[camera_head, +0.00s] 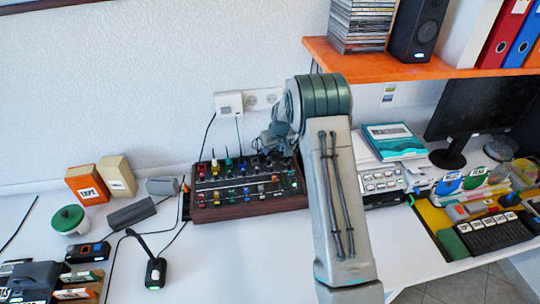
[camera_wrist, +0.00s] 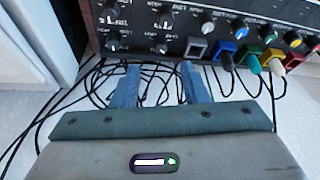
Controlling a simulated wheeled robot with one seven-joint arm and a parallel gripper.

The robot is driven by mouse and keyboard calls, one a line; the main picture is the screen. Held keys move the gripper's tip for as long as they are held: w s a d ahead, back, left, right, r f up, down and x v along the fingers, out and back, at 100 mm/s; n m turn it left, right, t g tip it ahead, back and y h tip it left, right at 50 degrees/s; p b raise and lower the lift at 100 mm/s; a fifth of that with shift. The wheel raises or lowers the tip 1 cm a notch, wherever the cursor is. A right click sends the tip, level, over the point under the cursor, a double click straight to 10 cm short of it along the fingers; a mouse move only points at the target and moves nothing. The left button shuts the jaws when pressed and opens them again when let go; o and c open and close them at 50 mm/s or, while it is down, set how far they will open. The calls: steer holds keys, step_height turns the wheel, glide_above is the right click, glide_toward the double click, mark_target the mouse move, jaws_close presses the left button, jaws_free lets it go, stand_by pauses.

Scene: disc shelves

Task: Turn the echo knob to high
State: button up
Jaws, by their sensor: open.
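A dark mixer panel with wood sides (camera_head: 250,205) stands on the white desk against the wall, with rows of coloured knobs and sliders. In the wrist view its panel (camera_wrist: 180,32) fills the top, with small black knobs (camera_wrist: 165,18) at left and grey, blue, green, yellow and red caps at right. The labels are too small to read, so I cannot tell which is the echo knob. My gripper (camera_wrist: 158,72) is open and empty, its two blue-grey fingers apart just short of the panel edge, over cables. In the head view my arm hides part of the mixer's right side.
Black cables (camera_wrist: 85,90) lie on the desk by the mixer. A black microphone (camera_head: 155,270), a green-lidded jar (camera_head: 69,219) and boxes stand left. A white device with buttons (camera_head: 381,182) stands right of my arm. An orange shelf (camera_head: 410,68) overhangs at upper right.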

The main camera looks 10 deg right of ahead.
mark_target(269, 158)
steer(key=shift+p+x, duration=0.8)
steer(key=shift+x, duration=3.15)
steer(key=shift+w, duration=0.1)
jaws_close()
